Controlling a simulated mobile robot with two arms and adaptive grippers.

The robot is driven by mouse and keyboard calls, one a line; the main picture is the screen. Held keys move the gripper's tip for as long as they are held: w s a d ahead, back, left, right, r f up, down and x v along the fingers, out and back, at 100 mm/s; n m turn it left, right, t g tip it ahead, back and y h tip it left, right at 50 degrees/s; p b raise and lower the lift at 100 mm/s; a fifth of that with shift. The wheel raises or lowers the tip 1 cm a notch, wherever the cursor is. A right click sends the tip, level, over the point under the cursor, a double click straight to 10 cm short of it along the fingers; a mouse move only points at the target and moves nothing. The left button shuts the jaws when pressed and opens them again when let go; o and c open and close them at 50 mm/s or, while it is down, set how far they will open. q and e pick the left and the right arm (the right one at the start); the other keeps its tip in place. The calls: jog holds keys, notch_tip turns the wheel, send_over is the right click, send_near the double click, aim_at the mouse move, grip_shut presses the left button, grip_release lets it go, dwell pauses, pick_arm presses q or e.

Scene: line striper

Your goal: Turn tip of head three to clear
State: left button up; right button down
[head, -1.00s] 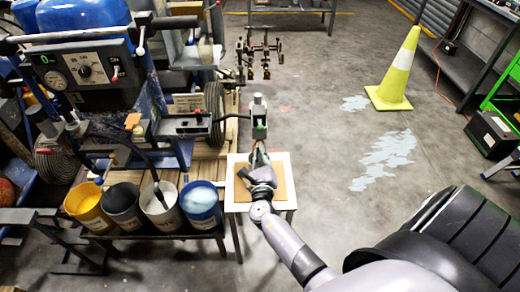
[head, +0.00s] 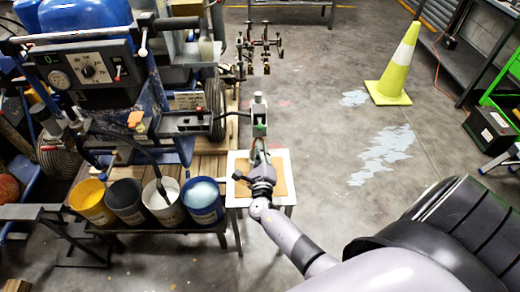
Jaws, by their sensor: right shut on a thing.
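The line striper (head: 95,75) stands at the left, with a control panel, gauge and hoses. Its spray heads (head: 258,48) hang on a bar at the top middle, small in view; their numbers and tip positions cannot be read. A nearer grey spray head (head: 258,118) stands out on an arm from the striper, above a small board. My right gripper (head: 259,158) is just below this head and shut on its lower part, which the gripper mostly hides. My left gripper is not in view.
Several paint buckets (head: 202,203) stand on a low bench at lower left. A small white-edged table (head: 283,199) with a brown board lies under my right gripper. A yellow cone (head: 397,68) and a dark workbench (head: 455,60) stand at right. The middle floor is clear.

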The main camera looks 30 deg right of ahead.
jog(key=n+p, duration=0.5)
jog(key=n, duration=0.4)
dwell(0.3)
jog(key=n+p, duration=0.4)
jog(key=n, duration=0.5)
jog(key=shift+r, duration=0.1)
